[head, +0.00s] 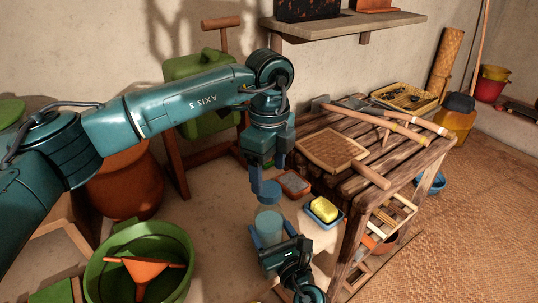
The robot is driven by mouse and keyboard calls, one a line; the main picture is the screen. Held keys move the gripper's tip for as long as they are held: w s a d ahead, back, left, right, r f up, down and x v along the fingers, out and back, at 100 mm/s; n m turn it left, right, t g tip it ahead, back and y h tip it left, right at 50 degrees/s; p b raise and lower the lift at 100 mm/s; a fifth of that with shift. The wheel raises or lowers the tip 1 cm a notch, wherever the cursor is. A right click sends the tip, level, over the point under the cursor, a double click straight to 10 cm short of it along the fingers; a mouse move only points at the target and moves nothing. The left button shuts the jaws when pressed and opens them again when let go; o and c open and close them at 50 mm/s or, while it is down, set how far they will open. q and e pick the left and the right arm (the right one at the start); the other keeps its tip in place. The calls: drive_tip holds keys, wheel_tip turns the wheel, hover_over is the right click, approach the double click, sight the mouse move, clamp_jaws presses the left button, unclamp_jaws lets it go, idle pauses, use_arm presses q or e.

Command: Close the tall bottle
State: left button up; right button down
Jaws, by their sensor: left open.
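The tall bottle (268,222) is a pale blue-green, see-through cylinder, upright at the lower middle. A blue round cap (270,195) shows just above it; I cannot tell whether the two touch. My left gripper (267,180) points down over the bottle, its fingers open and around or just above the cap. My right gripper (272,236) comes from below with its fingers on both sides of the bottle and appears shut on it. The bottle's lower part is hidden behind the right gripper.
A slatted wooden table (370,165) stands at right with a woven mat (332,149), tools and a yellow tray (405,97). A blue tray with a yellow block (324,208) and a red tray (294,183) are close by.

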sight(269, 188)
use_arm(q)
drive_tip(key=shift+f, duration=2.3)
